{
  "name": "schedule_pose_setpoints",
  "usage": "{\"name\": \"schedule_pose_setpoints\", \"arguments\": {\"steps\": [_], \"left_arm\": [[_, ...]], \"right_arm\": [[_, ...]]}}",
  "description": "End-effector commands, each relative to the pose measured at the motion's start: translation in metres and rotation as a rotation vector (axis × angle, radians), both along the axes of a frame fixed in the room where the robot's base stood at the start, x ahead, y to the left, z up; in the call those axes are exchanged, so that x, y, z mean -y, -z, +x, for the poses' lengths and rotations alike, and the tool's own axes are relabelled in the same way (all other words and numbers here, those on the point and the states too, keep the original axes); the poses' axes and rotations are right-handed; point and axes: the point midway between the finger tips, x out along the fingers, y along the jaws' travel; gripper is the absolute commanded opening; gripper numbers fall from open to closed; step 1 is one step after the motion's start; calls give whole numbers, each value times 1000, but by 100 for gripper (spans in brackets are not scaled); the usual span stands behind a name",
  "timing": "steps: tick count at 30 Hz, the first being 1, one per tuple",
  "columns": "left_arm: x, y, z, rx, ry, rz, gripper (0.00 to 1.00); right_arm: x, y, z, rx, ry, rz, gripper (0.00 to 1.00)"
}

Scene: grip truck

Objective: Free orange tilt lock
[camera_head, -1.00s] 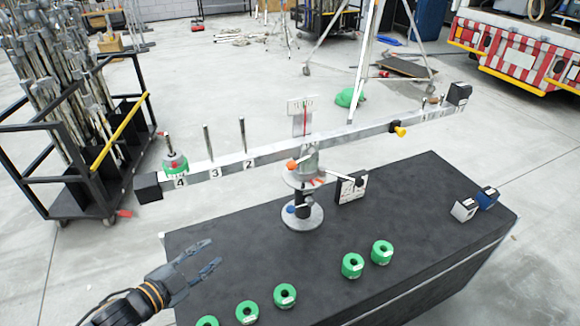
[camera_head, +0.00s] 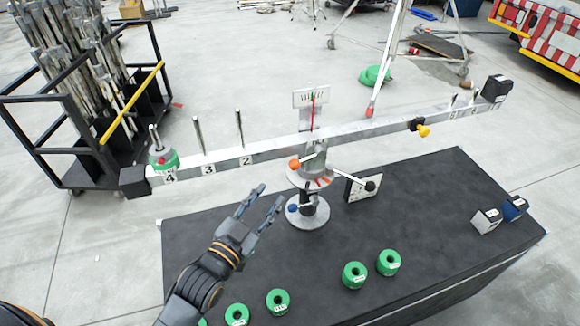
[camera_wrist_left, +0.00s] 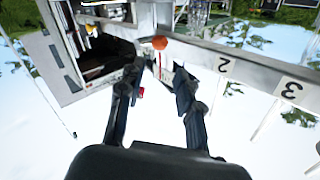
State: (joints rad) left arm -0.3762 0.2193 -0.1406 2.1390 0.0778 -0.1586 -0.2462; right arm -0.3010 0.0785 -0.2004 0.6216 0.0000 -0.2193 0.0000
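The orange tilt lock knob (camera_head: 295,164) sits on the balance's central hub, just below the beam (camera_head: 275,153). It also shows in the left wrist view (camera_wrist_left: 160,43), above and between the fingertips. My left gripper (camera_head: 262,199) is open and empty, below and left of the knob, apart from it. In the left wrist view its two fingers (camera_wrist_left: 157,77) are spread. A blue knob (camera_head: 292,208) is lower on the stand. The beam tilts, its left end low, with a green weight (camera_head: 164,160) on the peg at mark 4. My right gripper is not in view.
Several green weights (camera_head: 277,302) lie along the front of the black table (camera_head: 420,235). A white panel with a black knob (camera_head: 362,187) stands right of the column. A silver block (camera_head: 487,220) and a blue block (camera_head: 514,208) are at the right.

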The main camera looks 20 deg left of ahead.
Motion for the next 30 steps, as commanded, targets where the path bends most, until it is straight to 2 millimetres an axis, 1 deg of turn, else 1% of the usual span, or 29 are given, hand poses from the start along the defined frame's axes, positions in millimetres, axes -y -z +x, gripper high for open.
{"name": "schedule_pose_setpoints", "arguments": {"steps": [1,3,5,9,12,15,21,27,28,29,30], "left_arm": [[3,-3,12,3,0,-2,35],[6,-4,28,4,-1,-1,35],[9,-3,40,3,0,0,35],[16,-3,67,2,1,0,35],[19,-2,82,1,0,1,35],[21,-2,92,1,0,2,35],[23,-1,101,0,1,1,35],[23,0,101,0,1,1,35],[23,0,101,0,1,1,33],[23,0,101,0,1,1,27],[23,0,100,0,1,1,19]], "right_arm": [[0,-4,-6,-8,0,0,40],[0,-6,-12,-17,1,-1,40],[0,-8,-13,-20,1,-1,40],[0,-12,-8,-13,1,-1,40],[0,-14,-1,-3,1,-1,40],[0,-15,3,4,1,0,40],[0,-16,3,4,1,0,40],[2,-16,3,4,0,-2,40],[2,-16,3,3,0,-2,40],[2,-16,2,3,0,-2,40],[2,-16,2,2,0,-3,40]]}}
